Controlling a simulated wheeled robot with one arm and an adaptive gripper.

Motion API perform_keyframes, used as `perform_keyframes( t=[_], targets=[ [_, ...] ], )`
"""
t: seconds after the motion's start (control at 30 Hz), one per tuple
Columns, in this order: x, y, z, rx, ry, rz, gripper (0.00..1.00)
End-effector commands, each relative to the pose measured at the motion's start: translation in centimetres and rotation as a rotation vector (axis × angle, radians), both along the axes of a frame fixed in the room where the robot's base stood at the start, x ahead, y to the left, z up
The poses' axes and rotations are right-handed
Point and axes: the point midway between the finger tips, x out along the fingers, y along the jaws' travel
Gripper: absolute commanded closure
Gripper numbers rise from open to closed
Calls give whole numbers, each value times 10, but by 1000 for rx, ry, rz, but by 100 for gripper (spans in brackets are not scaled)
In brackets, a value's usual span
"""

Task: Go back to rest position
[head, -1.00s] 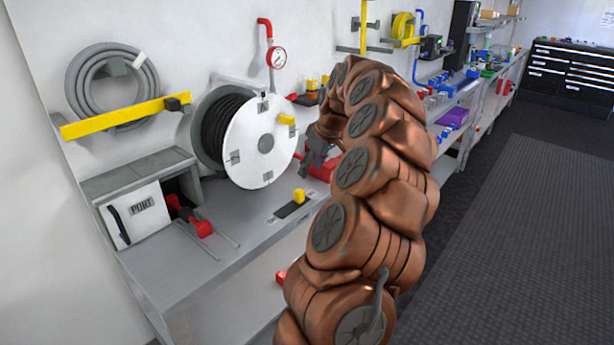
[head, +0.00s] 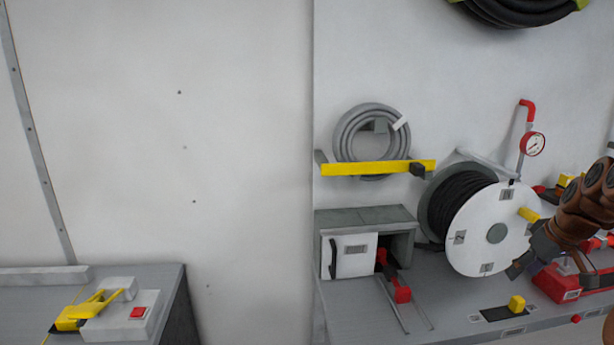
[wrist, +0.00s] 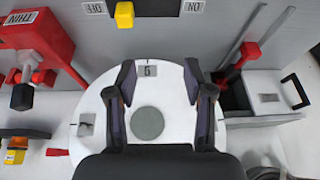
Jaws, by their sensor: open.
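My gripper (head: 524,262) shows at the right of the head view, beside the lower right of the white-faced hose reel (head: 480,246). My copper arm runs off the right edge. In the wrist view my gripper (wrist: 160,78) has its two dark fingers apart, with nothing held between them. The reel's white disc (wrist: 101,108) with its grey hub lies beyond the fingers. I cannot tell the exact gap between the fingers and the disc.
A small cabinet (head: 347,261) and red-handled part (head: 402,293) stand left of the reel. A yellow switch (head: 516,303) is in front. A red unit (head: 556,284) is close on the right. Another bench (head: 25,293) stands at far left, with bare wall between.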

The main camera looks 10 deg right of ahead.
Motion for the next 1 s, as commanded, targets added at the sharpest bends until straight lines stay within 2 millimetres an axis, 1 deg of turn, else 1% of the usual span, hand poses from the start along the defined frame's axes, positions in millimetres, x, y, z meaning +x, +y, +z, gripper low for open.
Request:
perform_keyframes(
  t=[0.03, 0.07, 0.1, 0.17, 0.2, 0.23, 0.27, 0.3, 0.37, 0.4, 0.47, 0.5, 0.57, 0.6, 0.67, 0.7, 0.77, 0.8, 0.83, 0.87, 0.9, 0.97, 1.0],
  targets=[
    [6, 28, 10, 7, 5, 32, 48],
    [9, 45, 14, 15, 12, 51, 48],
    [11, 70, 18, 23, 24, 74, 48],
    [12, 107, 25, 33, 41, 105, 48],
    [10, 132, 27, 41, 59, 125, 48],
    [8, 148, 29, 45, 70, 136, 48],
    [5, 165, 32, 48, 81, 146, 48],
    [-1, 187, 32, 53, 102, 162, 48],
    [-11, 217, 33, 56, 130, 177, 48],
    [-21, 237, 33, 58, 152, 187, 48],
    [-35, 262, 32, 56, 183, 195, 48],
    [-47, 279, 30, 56, 206, 199, 48],
    [-65, 300, 28, 50, 240, 199, 48],
    [-78, 314, 24, 47, 265, 198, 48],
    [-99, 330, 21, 39, 297, 189, 48],
    [-114, 341, 17, 35, 324, 182, 48],
    [-136, 353, 12, 25, 355, 165, 48],
    [-152, 360, 8, 19, 380, 152, 48],
    [-163, 365, 5, 14, 396, 141, 48],
    [-174, 368, 2, 9, 412, 126, 48],
    [-190, 373, -3, 1, 434, 109, 48],
    [-210, 377, -9, -7, 461, 80, 48],
    [-224, 379, -13, -14, 479, 61, 48]
  ],
)
